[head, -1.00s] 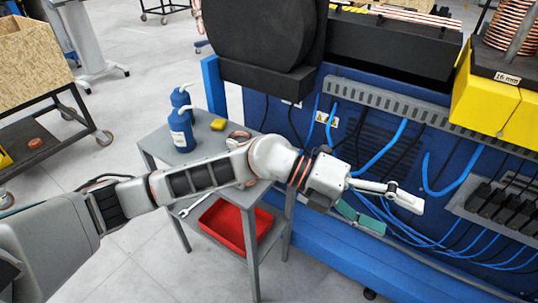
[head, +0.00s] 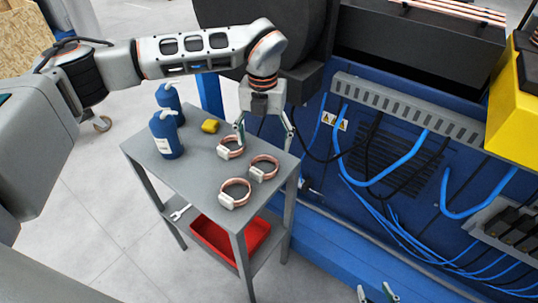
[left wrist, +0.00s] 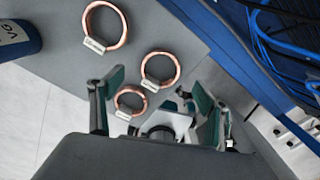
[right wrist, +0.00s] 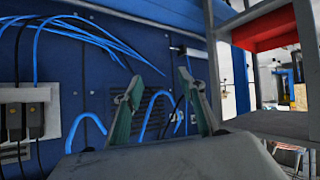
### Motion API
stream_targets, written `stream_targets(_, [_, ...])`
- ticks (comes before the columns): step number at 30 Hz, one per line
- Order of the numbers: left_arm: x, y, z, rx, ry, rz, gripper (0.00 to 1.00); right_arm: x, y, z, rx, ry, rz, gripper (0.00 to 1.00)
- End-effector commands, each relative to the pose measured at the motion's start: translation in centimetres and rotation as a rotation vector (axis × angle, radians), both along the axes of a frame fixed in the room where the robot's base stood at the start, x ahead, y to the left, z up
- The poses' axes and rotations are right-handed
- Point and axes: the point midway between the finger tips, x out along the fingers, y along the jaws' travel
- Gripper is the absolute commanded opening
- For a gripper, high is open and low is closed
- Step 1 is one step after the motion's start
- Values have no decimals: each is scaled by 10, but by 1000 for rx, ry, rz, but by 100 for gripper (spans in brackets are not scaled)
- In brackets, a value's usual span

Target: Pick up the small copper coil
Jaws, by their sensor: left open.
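Three copper coils with white tags lie apart on the grey table (head: 190,180): one near the back (head: 239,154), one at the right (head: 274,161), one near the front (head: 246,203). The left wrist view shows them at the top (left wrist: 123,22), in the middle (left wrist: 178,70) and lowest (left wrist: 144,96); the lowest looks smallest there. In the head view their sizes look nearly alike. My left gripper (head: 265,138) points down over the table, open and empty. Its fingers (left wrist: 158,100) show either side of the lower coils. My right gripper (head: 375,293) is open and empty, away from the coils (right wrist: 160,105).
Blue bottles (head: 166,142) and a yellow item (head: 210,126) stand on the table's left part. A red tray (head: 215,240) and a wrench (head: 180,212) are on the lower shelf. A blue machine (head: 320,215) with hanging cables borders the table's back right.

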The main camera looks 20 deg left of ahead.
Motion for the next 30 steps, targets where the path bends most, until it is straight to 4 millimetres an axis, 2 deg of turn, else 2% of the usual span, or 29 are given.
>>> stream_targets(9, [-3, -1, -32, 0, 3, -1, 76, -21, 0, -16, -3, 45, 2, 40])
stream_targets(18, [-6, -3, -71, -1, 3, 0, 76, -13, 0, -8, -3, 29, 2, 40])
stream_targets(27, [-6, -4, -77, -1, 1, -1, 76, -11, 1, -3, 0, 20, 2, 40])
stream_targets(28, [-6, -4, -77, -1, 1, -1, 73, -11, 1, -3, -1, 20, 2, 40])
stream_targets(30, [-6, -4, -77, -1, 1, -1, 55, -11, 1, -4, -1, 21, 2, 40])
